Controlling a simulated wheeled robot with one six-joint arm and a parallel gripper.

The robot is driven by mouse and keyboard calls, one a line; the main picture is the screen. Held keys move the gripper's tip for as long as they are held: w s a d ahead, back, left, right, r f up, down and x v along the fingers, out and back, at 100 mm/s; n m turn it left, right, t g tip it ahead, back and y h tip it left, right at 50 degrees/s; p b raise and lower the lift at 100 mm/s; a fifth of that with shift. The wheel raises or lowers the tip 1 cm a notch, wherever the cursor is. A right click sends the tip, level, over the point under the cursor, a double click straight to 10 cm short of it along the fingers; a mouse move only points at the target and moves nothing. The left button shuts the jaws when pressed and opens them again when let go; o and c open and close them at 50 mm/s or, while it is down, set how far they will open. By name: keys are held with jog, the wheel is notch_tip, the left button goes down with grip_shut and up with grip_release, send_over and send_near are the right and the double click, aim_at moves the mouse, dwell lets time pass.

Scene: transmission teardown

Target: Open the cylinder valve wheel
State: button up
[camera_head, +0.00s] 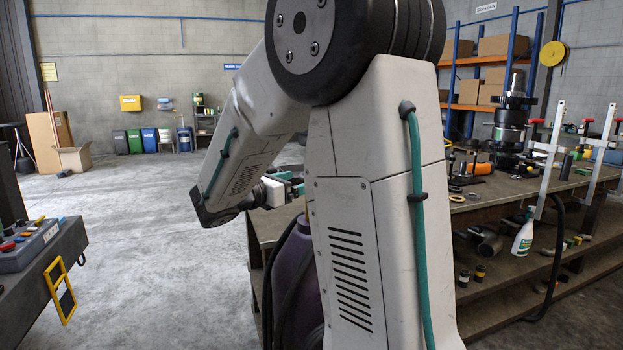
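A dark purple gas cylinder (298,268) stands beside the near left end of the workbench. My own arm hides its right side and its top, so I cannot make out the valve wheel. My gripper (292,184), with teal parts, is beyond my arm, above the cylinder's shoulder. It points to the right, and its fingertips are mostly hidden behind my arm. I cannot tell whether it is open or touching anything.
The workbench (480,203) on the right carries a dark transmission stack (511,125), clamps and loose parts. A control panel (35,246) is at left. Dark hoses hang by the cylinder. The concrete floor (160,250) is clear.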

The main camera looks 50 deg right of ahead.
jog(key=d, duration=0.5)
jog(key=shift+s+d, duration=0.1)
jog(key=shift+s, duration=0.3)
jog(key=c, duration=1)
jog(key=n+t, duration=0.1)
jog(key=t, duration=0.1)
jog(key=shift+s+r+n+t, duration=0.1)
jog(key=shift+s+n+t, duration=0.05)
jog(key=shift+n+t, duration=1.15)
jog(key=shift+t, duration=0.5)
jog(key=o, duration=1)
